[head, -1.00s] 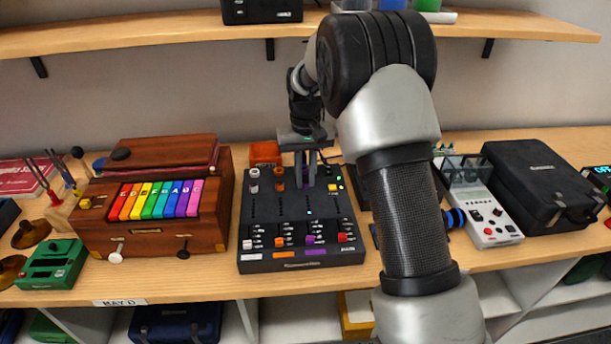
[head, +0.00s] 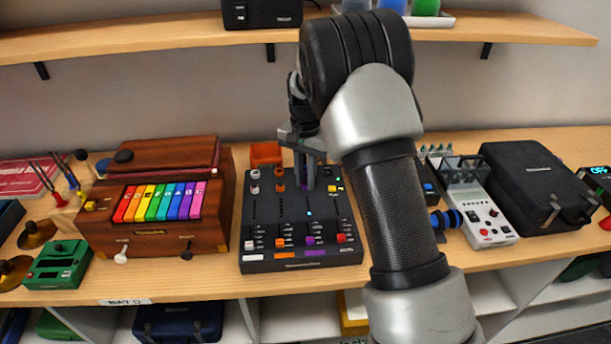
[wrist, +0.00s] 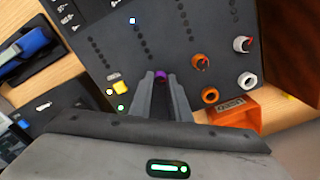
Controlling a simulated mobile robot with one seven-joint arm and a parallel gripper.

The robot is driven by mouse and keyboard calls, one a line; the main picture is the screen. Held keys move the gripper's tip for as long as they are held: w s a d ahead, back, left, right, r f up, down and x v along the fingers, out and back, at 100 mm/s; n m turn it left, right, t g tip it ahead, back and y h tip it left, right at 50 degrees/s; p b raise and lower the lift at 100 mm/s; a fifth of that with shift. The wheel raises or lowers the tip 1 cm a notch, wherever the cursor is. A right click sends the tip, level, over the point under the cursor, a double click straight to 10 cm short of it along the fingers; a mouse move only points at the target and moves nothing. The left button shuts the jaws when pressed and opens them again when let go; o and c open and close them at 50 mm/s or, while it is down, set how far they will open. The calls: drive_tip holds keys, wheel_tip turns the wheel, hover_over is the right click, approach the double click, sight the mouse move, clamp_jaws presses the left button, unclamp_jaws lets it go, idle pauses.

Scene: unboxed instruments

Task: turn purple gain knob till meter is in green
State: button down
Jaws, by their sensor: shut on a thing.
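The black mixer box (head: 275,222) stands on the bench in front of me. My gripper (head: 307,184) points down at its upper middle. The wrist view shows the purple gain knob (wrist: 160,75) between the tips of my gripper (wrist: 161,78), which is shut on it. The fingers hide most of the knob in the head view. The purple channel's meter is a column of small dots (wrist: 145,48). One dot in it glows bluish white (wrist: 132,20), at the end away from the knob. The other dots in that column look dark.
Orange knobs (wrist: 200,61) and white knobs (wrist: 242,44) sit beside the purple one. A yellow button (wrist: 119,88) is on the other side. An orange box (head: 266,153) stands behind the mixer. A wooden keyboard instrument (head: 150,240) is at left, a grey device (head: 490,228) at right.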

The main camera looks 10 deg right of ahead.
sight(306, 183)
drive_tip(key=shift+m, duration=0.4)
drive_tip(key=c, duration=1.7)
unclamp_jaws()
drive_tip(key=shift+o, duration=0.2)
wheel_tip(306, 183, up, 18)
drive_tip(key=p, duration=0.1)
drive_tip(key=shift+f, duration=0.2)
